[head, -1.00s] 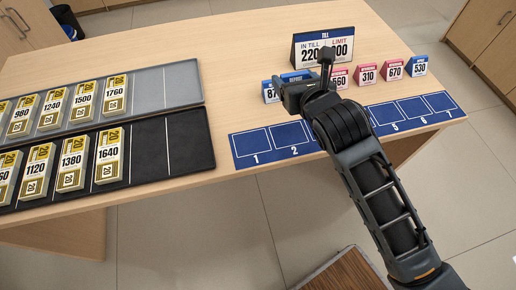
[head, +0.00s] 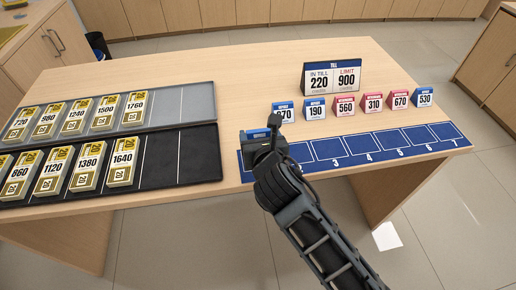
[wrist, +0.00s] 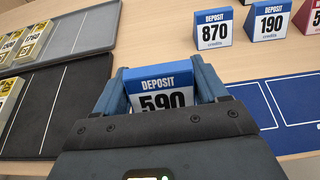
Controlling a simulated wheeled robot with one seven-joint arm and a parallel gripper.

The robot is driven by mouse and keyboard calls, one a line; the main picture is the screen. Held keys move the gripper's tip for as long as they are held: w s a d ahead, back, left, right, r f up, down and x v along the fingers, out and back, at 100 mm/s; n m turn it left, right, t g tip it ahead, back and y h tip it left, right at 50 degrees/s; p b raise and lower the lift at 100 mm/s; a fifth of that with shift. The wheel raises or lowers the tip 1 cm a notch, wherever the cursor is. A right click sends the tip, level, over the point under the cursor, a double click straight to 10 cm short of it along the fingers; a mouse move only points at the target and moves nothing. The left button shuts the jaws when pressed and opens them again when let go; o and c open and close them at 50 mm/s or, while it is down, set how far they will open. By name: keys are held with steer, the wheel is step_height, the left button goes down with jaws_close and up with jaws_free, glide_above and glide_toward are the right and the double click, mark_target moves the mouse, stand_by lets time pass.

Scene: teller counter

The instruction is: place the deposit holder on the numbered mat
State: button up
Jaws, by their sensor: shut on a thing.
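My gripper (head: 262,136) is over the left end of the blue numbered mat (head: 403,141) in the head view, covering slot 1. In the wrist view my gripper (wrist: 165,88) is shut on a deposit holder (wrist: 160,84) with a blue top and a white face reading DEPOSIT 590. Its lower part is hidden behind the gripper body. The mat also shows in the wrist view (wrist: 285,95), to the right of the held holder. Slots 2 to 7 look empty. I cannot tell whether the holder touches the mat.
Deposit holders 870 (head: 283,113) and 190 (head: 315,109), several red holders including 560 (head: 344,105), and blue 530 (head: 424,97) stand behind the mat. The till sign (head: 331,79) is behind them. Grey (head: 196,103) and black (head: 200,158) trays with banknote stacks lie left.

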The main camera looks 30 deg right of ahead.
steer(key=shift+w+a+f, duration=0.1)
steer(key=shift+a+f, duration=0.05)
steer(key=shift+f+b, duration=0.4)
steer(key=shift+f, duration=1.55)
steer(key=o, duration=1.1)
steer(key=shift+f, duration=0.15)
steer(key=shift+c, duration=0.2)
